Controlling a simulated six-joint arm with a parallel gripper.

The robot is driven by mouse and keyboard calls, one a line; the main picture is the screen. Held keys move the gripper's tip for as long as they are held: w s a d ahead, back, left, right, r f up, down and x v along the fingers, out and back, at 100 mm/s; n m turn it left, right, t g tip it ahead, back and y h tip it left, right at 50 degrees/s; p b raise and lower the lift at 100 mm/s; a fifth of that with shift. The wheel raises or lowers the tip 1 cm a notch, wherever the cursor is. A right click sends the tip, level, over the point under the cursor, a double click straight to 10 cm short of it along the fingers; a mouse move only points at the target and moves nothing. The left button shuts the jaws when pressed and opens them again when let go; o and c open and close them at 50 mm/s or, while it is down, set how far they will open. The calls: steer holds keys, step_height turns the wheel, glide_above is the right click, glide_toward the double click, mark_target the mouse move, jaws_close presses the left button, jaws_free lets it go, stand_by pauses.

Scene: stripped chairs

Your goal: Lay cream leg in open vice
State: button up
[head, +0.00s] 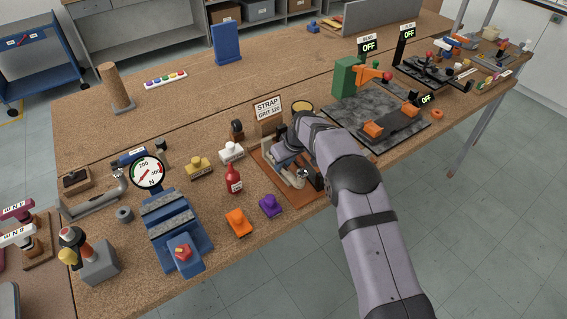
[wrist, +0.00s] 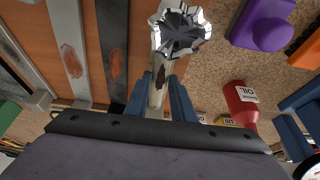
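The cream leg (wrist: 157,98) is narrow, with dark worn patches and a shiny, faceted silver end, in the wrist view. My gripper (wrist: 160,80) has its two blue fingers against both sides of it and looks shut on it. In the head view my gripper (head: 289,158) is low over the brown leg board, and my wrist hides much of the leg. The blue vice (head: 172,212) stands to the left, with a gap between its grey-topped jaws and a red knob in front. Nothing is seen between the jaws. A round dial (head: 149,171) stands behind it.
Other legs, grey (wrist: 66,38) and dark (wrist: 112,45), lie on the brown board (head: 304,199). Between board and vice stand a red oil bottle (head: 234,180), a purple block (head: 270,206), an orange block (head: 238,222) and stamp-like blocks. A strap sign (head: 268,108) stands behind.

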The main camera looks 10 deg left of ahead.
mark_target(290, 173)
steer(key=shift+o, duration=1.2)
steer(key=shift+r+p, duration=0.1)
steer(key=shift+p, duration=0.25)
steer(key=b+v, duration=0.2)
steer(key=shift+s+d+r, duration=0.2)
steer(key=shift+r, duration=0.05)
steer(key=shift+b+v, duration=1.2)
steer(key=shift+v, duration=1.05)
steer(key=shift+d, duration=0.1)
